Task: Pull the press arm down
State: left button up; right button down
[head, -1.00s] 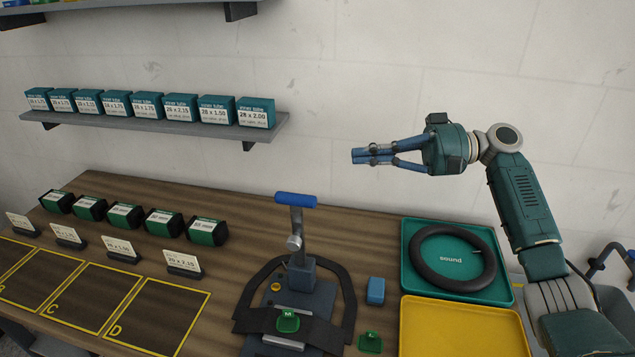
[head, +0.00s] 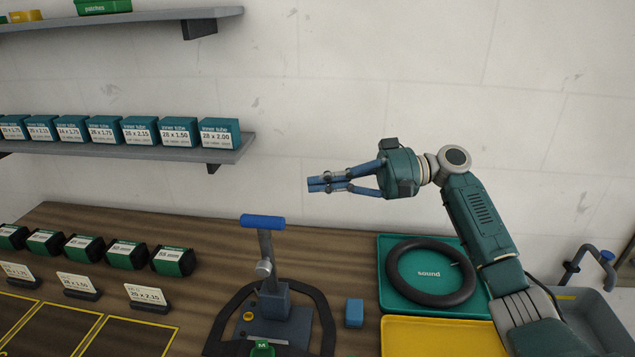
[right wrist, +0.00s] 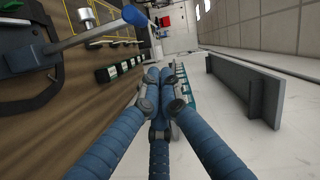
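The press (head: 273,318) stands on the wooden bench with its grey press arm (head: 266,252) upright. A blue handle bar (head: 262,222) crosses its top. In the right wrist view, the press arm (right wrist: 88,36) runs from the left toward the top centre, ending in the blue handle (right wrist: 134,15). My right gripper (head: 312,185) is above and to the right of the handle, apart from it. Its blue fingers are together with nothing between them; they also meet in the right wrist view (right wrist: 165,75). My left gripper is not in view.
A teal tray (head: 390,290) holding a black tube (head: 402,288) and a yellow tray (head: 430,338) lie right of the press. A blue block (head: 354,313) sits between. Boxes line the bench's left side and the wall shelf (head: 190,153). A grey bin (head: 598,322) is at far right.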

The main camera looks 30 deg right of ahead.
jog(key=a+f+p, duration=0.1)
jog(key=a+p, duration=0.4)
jog(key=a, duration=0.4)
jog(key=shift+s+f, duration=0.3)
jog(key=shift+s, duration=0.05)
